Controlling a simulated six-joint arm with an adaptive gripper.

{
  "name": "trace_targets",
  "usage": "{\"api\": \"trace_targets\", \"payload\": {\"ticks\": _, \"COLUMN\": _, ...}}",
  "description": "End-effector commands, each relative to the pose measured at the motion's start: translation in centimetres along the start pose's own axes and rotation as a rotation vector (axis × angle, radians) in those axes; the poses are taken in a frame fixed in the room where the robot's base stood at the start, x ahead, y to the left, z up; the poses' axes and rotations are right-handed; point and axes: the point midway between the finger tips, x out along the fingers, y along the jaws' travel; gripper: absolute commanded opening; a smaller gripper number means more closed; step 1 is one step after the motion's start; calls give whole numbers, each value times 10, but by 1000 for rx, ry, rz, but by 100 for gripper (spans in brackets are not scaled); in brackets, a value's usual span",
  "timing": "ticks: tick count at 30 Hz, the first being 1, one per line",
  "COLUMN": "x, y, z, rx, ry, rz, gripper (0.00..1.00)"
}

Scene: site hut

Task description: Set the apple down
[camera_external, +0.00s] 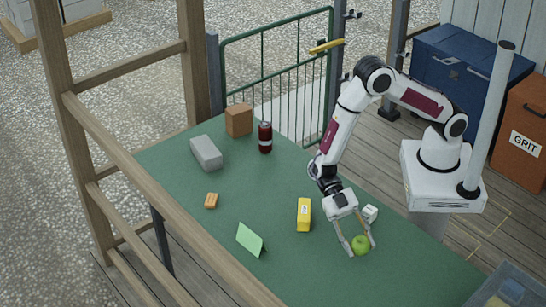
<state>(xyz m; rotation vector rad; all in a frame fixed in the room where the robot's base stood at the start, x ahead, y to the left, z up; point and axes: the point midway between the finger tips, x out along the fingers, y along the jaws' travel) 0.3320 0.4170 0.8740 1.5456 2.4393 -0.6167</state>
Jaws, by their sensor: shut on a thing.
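A green apple (361,246) is between the fingertips of my gripper (358,246), low over the right front part of the green table (310,276). My gripper points down and is shut on the apple. I cannot tell whether the apple touches the table top or hangs just above it.
A yellow box (304,215), a green folded card (250,239) and a small orange block (211,200) lie to the left. A grey block (206,153), brown box (238,120) and dark red bottle (265,137) stand farther back.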

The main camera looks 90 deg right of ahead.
Motion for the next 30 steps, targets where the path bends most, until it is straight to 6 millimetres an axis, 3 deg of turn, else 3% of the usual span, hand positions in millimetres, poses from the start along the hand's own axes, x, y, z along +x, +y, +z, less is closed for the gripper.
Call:
{"api": "trace_targets", "payload": {"ticks": 15, "x": 13, "y": 8, "z": 32, "rx": 1, "ry": 0, "rz": 0, "gripper": 14}}
{"api": "trace_targets", "payload": {"ticks": 30, "x": 15, "y": 10, "z": 36, "rx": 0, "ry": 0, "rz": 0, "gripper": 14}}
